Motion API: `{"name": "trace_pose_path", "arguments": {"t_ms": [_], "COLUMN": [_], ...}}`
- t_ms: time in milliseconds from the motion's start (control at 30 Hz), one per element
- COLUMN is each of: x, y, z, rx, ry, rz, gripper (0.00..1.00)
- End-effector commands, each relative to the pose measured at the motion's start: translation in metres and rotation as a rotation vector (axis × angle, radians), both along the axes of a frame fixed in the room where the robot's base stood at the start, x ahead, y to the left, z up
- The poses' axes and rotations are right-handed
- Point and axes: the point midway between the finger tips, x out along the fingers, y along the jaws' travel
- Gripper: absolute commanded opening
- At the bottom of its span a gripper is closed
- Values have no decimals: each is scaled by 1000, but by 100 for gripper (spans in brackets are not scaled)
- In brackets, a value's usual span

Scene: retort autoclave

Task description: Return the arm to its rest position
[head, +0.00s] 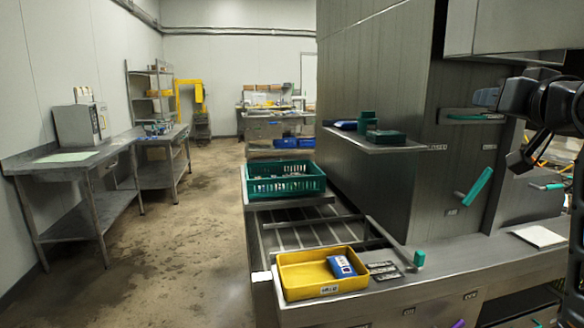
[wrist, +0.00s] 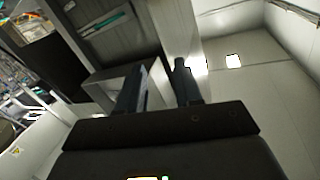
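My arm (head: 545,100) is folded at the right edge of the head view, dark and raised in front of the steel machine. The wrist view is tilted, with steel panels and pale walls beyond the fingers.
A yellow tray (head: 300,291) with a blue-and-white packet (head: 341,266) sits on the steel bench, with a green crate (head: 257,188) behind it. A steel shelf (head: 375,147) holds green and blue items. Green handles (head: 478,187) jut from the machine near my arm. Floor at left is open.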

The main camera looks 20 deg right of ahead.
Motion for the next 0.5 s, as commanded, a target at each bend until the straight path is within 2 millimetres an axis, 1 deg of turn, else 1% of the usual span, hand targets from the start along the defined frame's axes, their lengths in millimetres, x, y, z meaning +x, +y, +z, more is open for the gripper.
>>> {"name": "trace_pose_path", "arguments": {"t_ms": [33, 133, 233, 267, 300, 367, 400, 467, 500], "x": [4, 7, 6, 5, 3, -1, -5, -12, -18], "y": [10, 28, 47, 53, 61, 74, 82, 96, 104], "z": [-26, -67, -108, -120, -135, -159, -173, -195, -209], "rx": [17, 38, 54, 58, 64, 72, 76, 81, 84], "ry": [7, 8, 11, 11, 14, 18, 20, 27, 31], "rz": [17, 42, 63, 68, 76, 87, 95, 106, 111], "gripper": [35, 35, 35, 35, 35, 35, 35, 35, 35]}}
